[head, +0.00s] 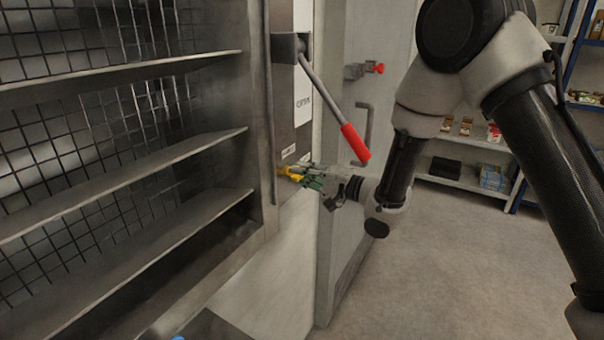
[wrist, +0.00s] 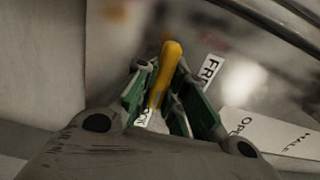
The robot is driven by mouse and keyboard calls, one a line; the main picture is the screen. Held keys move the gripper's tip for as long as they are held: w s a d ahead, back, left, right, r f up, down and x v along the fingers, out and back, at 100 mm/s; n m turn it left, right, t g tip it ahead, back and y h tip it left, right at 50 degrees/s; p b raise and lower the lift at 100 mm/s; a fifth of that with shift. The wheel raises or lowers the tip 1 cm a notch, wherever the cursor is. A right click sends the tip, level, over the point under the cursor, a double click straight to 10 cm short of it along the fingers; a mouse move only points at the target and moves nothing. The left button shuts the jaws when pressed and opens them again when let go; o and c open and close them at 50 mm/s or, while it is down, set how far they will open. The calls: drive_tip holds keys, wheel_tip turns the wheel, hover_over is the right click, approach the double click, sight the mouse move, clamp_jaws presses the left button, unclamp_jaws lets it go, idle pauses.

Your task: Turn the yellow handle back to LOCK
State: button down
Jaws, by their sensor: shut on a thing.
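The yellow handle (head: 290,173) sits low on the grey panel on the wall, beside the shelf unit. In the wrist view the yellow handle (wrist: 167,68) runs up between the green-padded fingers of my gripper (wrist: 168,95). My gripper (head: 308,177) reaches in from the right and is shut on the handle. White labels lie around it: one reads "FR..." (wrist: 210,69), one partly hidden behind the fingers ends in "K" (wrist: 143,118). Which label the handle points to I cannot tell.
A grey lever with a red grip (head: 355,142) hangs just above my gripper. A red knob (head: 374,67) and a grey door handle (head: 363,135) are to the right. Metal shelves (head: 120,180) stand close on the left. The floor (head: 450,250) at right is clear.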

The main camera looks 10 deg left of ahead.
idle(0.4)
drive_tip(key=c, duration=1.5)
unclamp_jaws()
drive_tip(key=shift+o, duration=0.2)
drive_tip(key=shift+d, duration=0.1)
drive_tip(key=v, duration=1.2)
